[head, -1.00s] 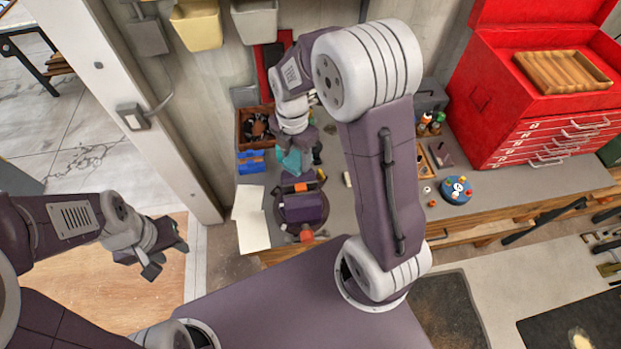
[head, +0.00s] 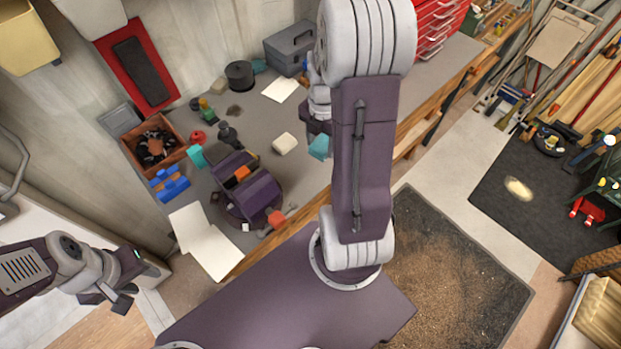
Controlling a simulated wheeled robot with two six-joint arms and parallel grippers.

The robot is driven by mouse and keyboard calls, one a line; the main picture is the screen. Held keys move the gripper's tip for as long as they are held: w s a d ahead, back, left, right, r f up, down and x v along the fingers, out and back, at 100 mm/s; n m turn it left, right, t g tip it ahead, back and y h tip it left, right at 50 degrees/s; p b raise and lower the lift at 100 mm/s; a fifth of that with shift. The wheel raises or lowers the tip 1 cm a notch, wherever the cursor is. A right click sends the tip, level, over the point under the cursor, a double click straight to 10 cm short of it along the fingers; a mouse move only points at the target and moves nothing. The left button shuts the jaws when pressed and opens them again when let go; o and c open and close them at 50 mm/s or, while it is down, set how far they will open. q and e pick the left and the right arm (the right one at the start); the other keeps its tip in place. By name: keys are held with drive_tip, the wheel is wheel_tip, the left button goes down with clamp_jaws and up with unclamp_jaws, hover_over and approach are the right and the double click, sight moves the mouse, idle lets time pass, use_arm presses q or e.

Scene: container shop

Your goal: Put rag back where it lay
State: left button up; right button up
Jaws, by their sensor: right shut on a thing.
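My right gripper (head: 318,127) hangs over the workbench (head: 300,180), partly hidden by my own arm. It is shut on a teal rag (head: 319,147), which shows just below its fingers. I cannot tell whether the rag touches the bench. My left gripper (head: 115,297) is at the lower left, off the bench, open and empty.
On the bench are a dark purple machine (head: 250,195), a pale block (head: 285,143), a white sheet (head: 281,90), a grey toolbox (head: 290,50), a black tin (head: 240,75) and a brown bin (head: 130,150). Papers (head: 205,240) lie at the front left edge.

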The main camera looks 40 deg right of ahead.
drive_tip(key=s+d+f+m+b, duration=0.2)
drive_tip(key=s+d+f, duration=0.1)
drive_tip(key=d, duration=0.1)
drive_tip(key=p, duration=0.3)
hover_over(301, 167)
wheel_tip(301, 167, down, 7)
drive_tip(key=shift+r, duration=0.15)
drive_tip(key=shift+f, duration=0.25)
wheel_tip(301, 167, down, 3)
drive_tip(key=shift+s+r+p, duration=0.15)
drive_tip(key=shift+p, duration=0.45)
drive_tip(key=shift+f, duration=0.4)
drive_tip(key=shift+w+f, duration=0.1)
drive_tip(key=shift+w, duration=0.1)
drive_tip(key=shift+s+f, duration=0.1)
drive_tip(key=shift+f, duration=0.1)
drive_tip(key=o, duration=1.3)
drive_tip(key=shift+r, duration=0.1)
drive_tip(key=shift+c, duration=0.2)
use_arm(q)
drive_tip(key=shift+a+r, duration=0.1)
drive_tip(key=shift+r, duration=0.05)
use_arm(e)
drive_tip(key=shift+o, duration=0.3)
use_arm(q)
drive_tip(key=shift+w, duration=0.1)
